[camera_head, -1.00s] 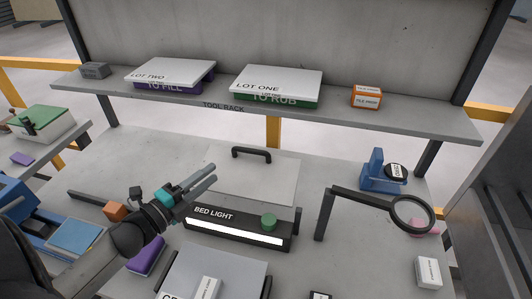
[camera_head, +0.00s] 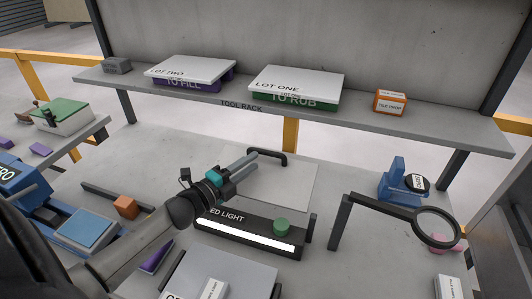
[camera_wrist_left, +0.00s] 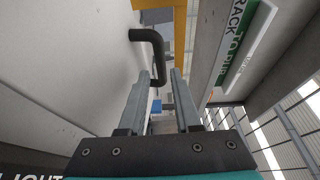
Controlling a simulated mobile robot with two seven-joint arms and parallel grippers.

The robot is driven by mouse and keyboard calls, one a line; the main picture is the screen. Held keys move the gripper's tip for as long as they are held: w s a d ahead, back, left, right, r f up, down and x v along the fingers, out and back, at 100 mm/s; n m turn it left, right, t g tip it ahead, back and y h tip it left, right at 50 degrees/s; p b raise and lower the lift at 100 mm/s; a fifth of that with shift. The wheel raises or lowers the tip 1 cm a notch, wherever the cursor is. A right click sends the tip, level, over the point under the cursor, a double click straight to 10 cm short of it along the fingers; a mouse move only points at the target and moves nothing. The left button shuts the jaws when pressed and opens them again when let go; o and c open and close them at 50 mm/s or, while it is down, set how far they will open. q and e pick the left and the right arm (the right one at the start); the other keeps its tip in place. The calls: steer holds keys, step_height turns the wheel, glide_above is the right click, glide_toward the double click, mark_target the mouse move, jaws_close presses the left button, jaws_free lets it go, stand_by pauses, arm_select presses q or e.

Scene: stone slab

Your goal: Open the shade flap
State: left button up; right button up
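The shade flap (camera_head: 285,187) is a pale grey panel lying flat on the slab behind the bed light. A black bar handle (camera_head: 282,156) stands at its far edge; the handle also shows in the left wrist view (camera_wrist_left: 156,48). My left gripper (camera_head: 253,156) reaches over the flap, its fingertips close to the handle's left part. In the left wrist view its two fingers (camera_wrist_left: 160,75) are apart, with the handle just ahead of the gap between the tips. Nothing is gripped. I cannot tell whether the tips touch the handle. My right gripper is not in view.
The bed light (camera_head: 250,232) with a green knob (camera_head: 281,227) stands before the flap. A magnifier (camera_head: 437,228) on an arm is at right. The tool rack shelf (camera_head: 215,100) with lidded trays overhangs behind. An orange block (camera_head: 125,206) lies left.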

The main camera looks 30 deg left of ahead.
mark_target(266, 153)
arm_select(q)
steer(key=shift+w+d+f, duration=0.1)
steer(key=shift+w+d, duration=0.05)
steer(key=shift+w, duration=0.95)
steer(key=shift+w+d+r, duration=0.1)
steer(key=shift+w+d, duration=0.1)
steer(key=shift+w, duration=0.85)
steer(key=shift+w+d+f, duration=0.1)
steer(key=shift+w+d, duration=0.05)
steer(key=shift+w, duration=0.95)
jaws_close()
